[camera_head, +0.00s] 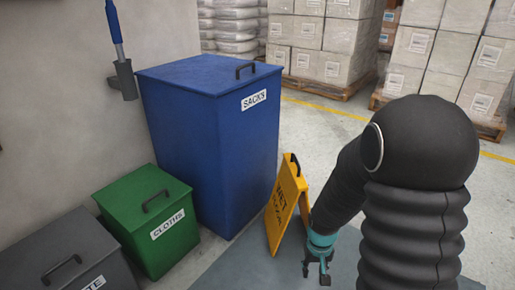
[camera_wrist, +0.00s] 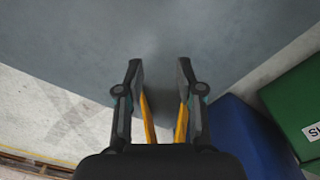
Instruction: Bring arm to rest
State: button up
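My gripper (camera_head: 317,270) hangs low at the end of my black arm, to the right of the yellow wet-floor sign in the head view. In the wrist view my gripper (camera_wrist: 158,80) shows two dark fingers apart, with nothing between their tips but grey floor surface beyond. The yellow wet-floor sign (camera_head: 283,205) stands upright as an A-frame in front of the blue bin. Yellow strips of it (camera_wrist: 181,122) show between the finger bases in the wrist view. My arm hides part of the floor at the right.
A tall blue SACKS bin (camera_head: 205,135), a green CLOTHS bin (camera_head: 140,205) and a dark grey bin (camera_head: 50,250), all lidded, line the left wall. A blue-handled tool (camera_head: 114,25) hangs in a wall holder. Wrapped pallets (camera_head: 325,50) stand behind a yellow floor line. Floor between is clear.

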jog(key=s+r+t+p, duration=0.1)
jog(key=s+r, duration=0.4)
jog(key=r, duration=0.6)
jog(key=s+r+t+p, duration=0.2)
jog(key=s+r, duration=0.3)
jog(key=r, duration=0.6)
jog(key=s+r+t+p, duration=0.2)
jog(key=s+r, duration=0.3)
jog(key=r, duration=0.6)
jog(key=shift+a+r+p, duration=0.2)
jog(key=shift+a+p, duration=0.1)
jog(key=shift+p, duration=0.05)
